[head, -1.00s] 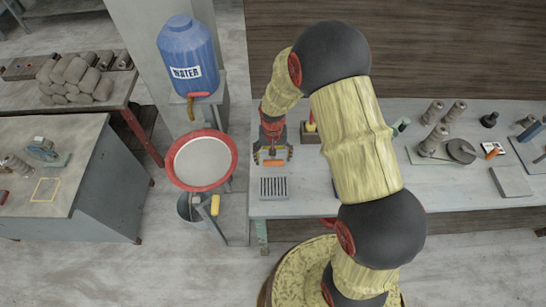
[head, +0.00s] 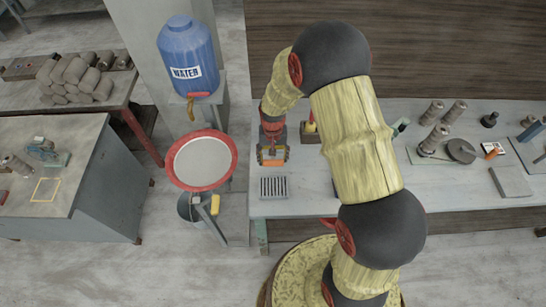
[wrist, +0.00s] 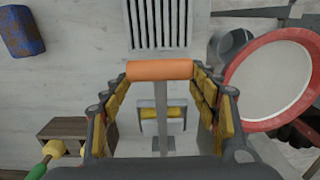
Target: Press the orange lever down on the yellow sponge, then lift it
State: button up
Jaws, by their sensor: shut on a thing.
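The orange lever (head: 272,163) is a crosswise orange bar near the left end of the workbench. In the wrist view it (wrist: 160,69) lies across between my fingertips, with a grey metal arm running from it toward a small metal base. My gripper (head: 272,156) reaches down over it and is shut on it, with a finger at each end of the bar. The yellow sponge (wrist: 150,113) shows in the wrist view as a yellow strip on the metal base, partly behind the grey arm. I cannot tell whether the lever touches the sponge.
A grey slotted block (head: 274,187) lies just in front of the lever. A red-rimmed basin (head: 234,160) and a blue water jug (head: 187,55) stand to the left. Bench edge is near in front.

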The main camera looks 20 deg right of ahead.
jog(key=c, duration=0.3)
